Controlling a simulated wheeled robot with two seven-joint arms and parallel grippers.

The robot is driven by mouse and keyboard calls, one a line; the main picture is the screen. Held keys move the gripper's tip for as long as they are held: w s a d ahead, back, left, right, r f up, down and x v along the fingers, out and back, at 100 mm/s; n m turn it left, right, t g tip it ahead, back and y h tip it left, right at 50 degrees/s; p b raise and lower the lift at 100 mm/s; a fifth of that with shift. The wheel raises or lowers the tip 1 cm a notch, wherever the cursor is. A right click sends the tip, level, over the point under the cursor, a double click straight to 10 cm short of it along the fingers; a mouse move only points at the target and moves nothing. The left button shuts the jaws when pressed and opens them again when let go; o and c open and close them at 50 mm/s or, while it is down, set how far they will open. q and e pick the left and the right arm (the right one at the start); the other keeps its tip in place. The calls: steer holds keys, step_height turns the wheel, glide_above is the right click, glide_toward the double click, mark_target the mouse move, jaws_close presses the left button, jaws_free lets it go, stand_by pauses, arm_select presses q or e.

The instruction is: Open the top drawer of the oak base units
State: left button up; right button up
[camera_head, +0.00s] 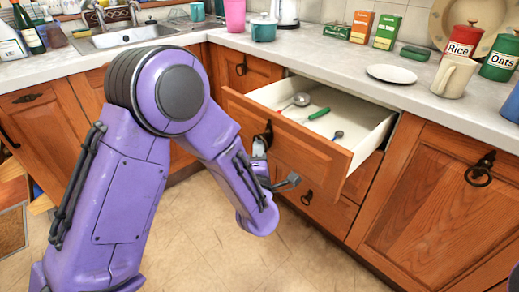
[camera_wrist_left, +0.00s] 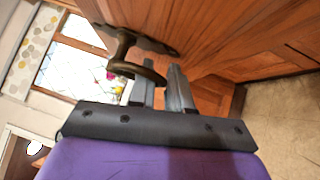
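The top drawer (camera_head: 320,150) of the oak base units stands well open, its white inside showing. Its dark ring handle (camera_head: 264,134) hangs on the drawer front; it also shows in the left wrist view (camera_wrist_left: 126,66). My left gripper (camera_head: 259,147) is at this handle, coming from below and in front. In the left wrist view its grey fingers (camera_wrist_left: 164,90) are close together, with the lower part of the ring between them. The ring partly hides one finger. My right gripper is out of view.
In the drawer lie a metal ladle (camera_head: 300,99), a green-handled utensil (camera_head: 318,113) and a small dark spoon (camera_head: 338,135). Closed oak fronts flank the drawer; the tiled floor (camera_head: 225,200) is clear.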

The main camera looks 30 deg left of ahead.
arm_select(q)
steer(key=shift+o, duration=0.3)
steer(key=v, duration=1)
steer(key=shift+s+d, duration=0.15)
steer(key=shift+s, duration=0.1)
steer(key=shift+f, duration=0.1)
